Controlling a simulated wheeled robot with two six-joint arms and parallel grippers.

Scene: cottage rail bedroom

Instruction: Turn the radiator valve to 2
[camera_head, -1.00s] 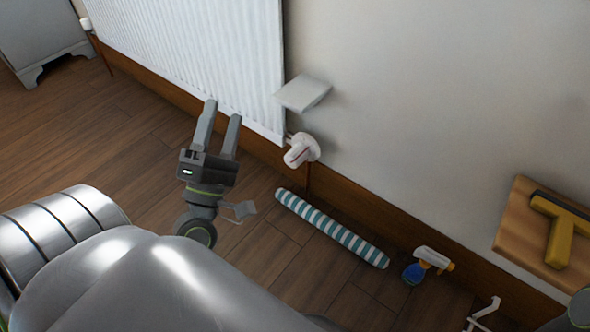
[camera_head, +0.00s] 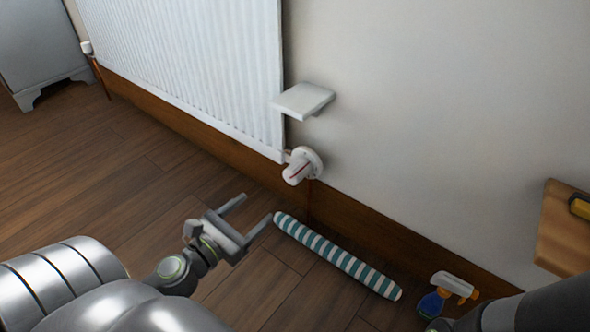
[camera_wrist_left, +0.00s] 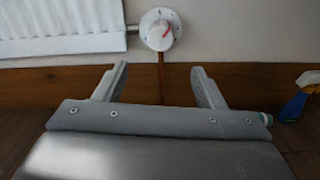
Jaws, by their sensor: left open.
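The radiator valve (camera_head: 299,166) is a white knob with a red mark, at the lower right corner of the white radiator (camera_head: 190,62). In the left wrist view the valve (camera_wrist_left: 160,29) sits ahead of and above the fingers, with a red pointer and small marks around its dial; the numbers are too small to read. My left gripper (camera_head: 257,210) is open and empty, below and to the left of the valve, apart from it. Its two fingers also show in the left wrist view (camera_wrist_left: 160,86). My right gripper is not in view.
A white shelf (camera_head: 303,99) juts from the wall just above the valve. A striped teal and white roll (camera_head: 340,256) lies on the floor along the skirting. A spray bottle (camera_head: 447,292) and a wooden board (camera_head: 566,235) are at the right. Floor at left is clear.

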